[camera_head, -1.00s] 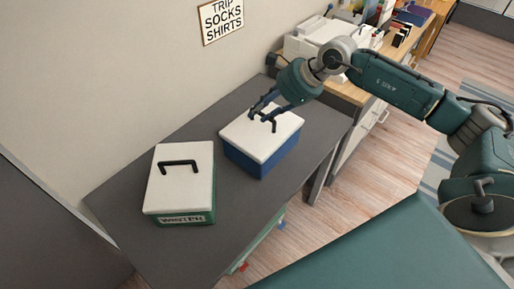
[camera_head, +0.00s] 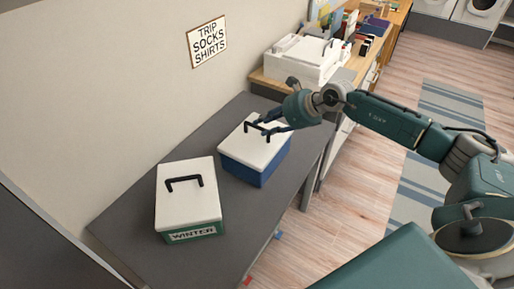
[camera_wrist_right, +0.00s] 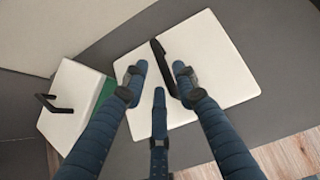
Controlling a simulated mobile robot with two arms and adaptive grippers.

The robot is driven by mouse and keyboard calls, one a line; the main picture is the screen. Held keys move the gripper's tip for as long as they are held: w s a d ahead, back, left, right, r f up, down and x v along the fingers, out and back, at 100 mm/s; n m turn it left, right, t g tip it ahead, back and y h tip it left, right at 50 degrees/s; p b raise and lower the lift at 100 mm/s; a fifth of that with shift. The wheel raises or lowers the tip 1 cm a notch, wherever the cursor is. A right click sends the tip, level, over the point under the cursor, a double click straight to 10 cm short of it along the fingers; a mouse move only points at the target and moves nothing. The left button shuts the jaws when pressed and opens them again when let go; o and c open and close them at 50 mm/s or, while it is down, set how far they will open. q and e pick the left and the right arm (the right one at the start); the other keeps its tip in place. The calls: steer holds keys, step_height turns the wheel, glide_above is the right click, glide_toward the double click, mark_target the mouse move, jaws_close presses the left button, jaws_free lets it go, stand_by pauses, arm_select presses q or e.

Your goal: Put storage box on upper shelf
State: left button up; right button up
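A blue storage box (camera_head: 250,172) with a white lid and dark handle stands on a dark grey top (camera_head: 128,218). A green storage box (camera_head: 190,233) labelled WINTER, also with a white lid and dark handle, stands to its left. My right gripper (camera_head: 270,128) is at the blue box's handle, above the lid. In the right wrist view, its spread fingers (camera_wrist_right: 159,72) lie on either side of the dark handle (camera_wrist_right: 163,66), apart from each other. Contact with the handle cannot be told. My left gripper is not in view. I cannot make out an upper shelf.
A sign (camera_head: 208,42) reading TRIP SOCKS SHIRTS hangs on the wall. A wooden desk with a white printer (camera_head: 303,60) and books stands beyond the dark top. The wooden floor to the right holds a striped rug (camera_head: 420,150).

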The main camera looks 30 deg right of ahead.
mark_target(257, 127)
steer(key=shift+w+a+f+p, duration=0.3)
steer(key=shift+w+a+p, duration=0.05)
steer(key=shift+w+a, duration=0.05)
steer(key=x, duration=0.4)
steer(key=shift+d+f+p, duration=0.1)
steer(key=shift+f+p, duration=0.1)
steer(key=shift+p, duration=0.2)
jaws_close()
steer(key=shift+r, duration=0.15)
